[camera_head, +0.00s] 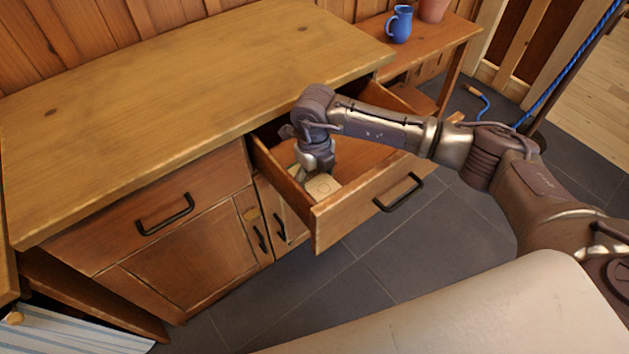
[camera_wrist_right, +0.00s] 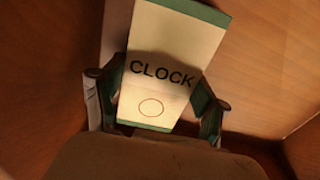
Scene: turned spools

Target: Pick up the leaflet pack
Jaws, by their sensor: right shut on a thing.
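The leaflet pack (camera_wrist_right: 165,62) is a cream block with a green edge, the word CLOCK and a circle on its face. In the head view its cream corner (camera_head: 323,187) shows inside the open drawer (camera_head: 350,212). My right gripper (camera_head: 308,176) reaches down into the drawer. In the right wrist view the two fingers of this gripper (camera_wrist_right: 158,108) are on either side of the pack, shut on it. In the head view my gripper hides part of the pack. I cannot tell whether the pack touches the drawer floor. My left gripper is not in view.
The drawer's side walls stand close around my right gripper, and the wooden counter (camera_head: 170,90) overhangs the drawer's back. A blue jug (camera_head: 399,24) and a clay pot (camera_head: 433,10) stand on a side table (camera_head: 440,45). Tiled floor (camera_head: 400,250) is clear before the drawer.

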